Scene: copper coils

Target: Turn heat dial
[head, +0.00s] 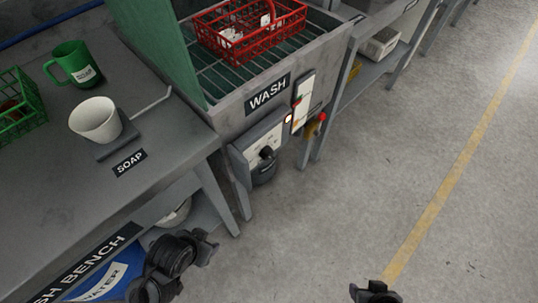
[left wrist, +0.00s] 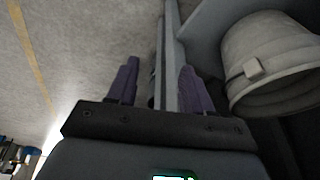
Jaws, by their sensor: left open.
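The heat dial appears to be the black knob (head: 266,153) on the pale control panel (head: 250,147) at the front of the wash station, below the WASH label. My left arm reaches in at the bottom of the head view, by the wash bench, below and left of the dial and apart from it. My left gripper (left wrist: 159,66) is open and empty in the left wrist view, with a grey bench leg showing beyond its purple fingers. The dial cannot be made out there. A dark part of my right arm (head: 375,293) shows at the bottom edge; its jaws cannot be made out.
A red crate (head: 235,48) sits on the wash rack. The grey bench (head: 60,190) holds a white cup (head: 96,122), a green mug (head: 74,63) and a green crate (head: 20,115). A pale bucket (left wrist: 265,60) is beside my left gripper. The floor at right is clear.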

